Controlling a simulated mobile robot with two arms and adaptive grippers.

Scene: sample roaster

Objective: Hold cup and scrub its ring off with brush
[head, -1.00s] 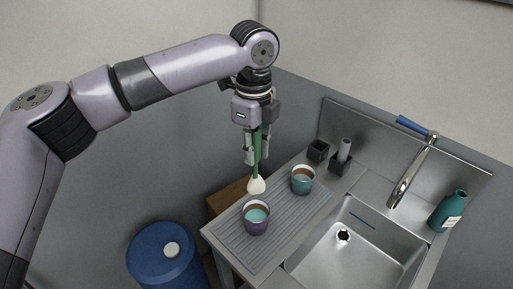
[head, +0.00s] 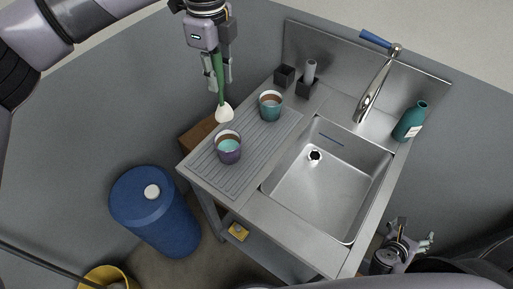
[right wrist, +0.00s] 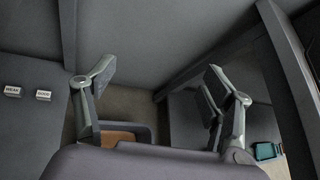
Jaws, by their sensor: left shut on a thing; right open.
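My left gripper (head: 217,72) is shut on the green handle of a brush (head: 219,85), whose white head hangs down beside the purple cup. The purple cup (head: 229,155) stands upright on the ribbed drainboard (head: 205,172), with a teal inside and a brown band around its inner wall. A teal cup (head: 270,110) with a brown inside stands further back on the drainboard. My right gripper (head: 420,238) is open and empty, low at the right beyond the sink; its spread fingers also show in the right wrist view (right wrist: 158,85).
The sink basin (head: 325,185) is right of the drainboard, with a tap (head: 375,85) behind. A teal bottle (head: 410,122) stands at the right corner. Two dark holders (head: 284,76) stand at the back, one with a grey cylinder. A blue barrel (head: 155,215) stands on the floor at left.

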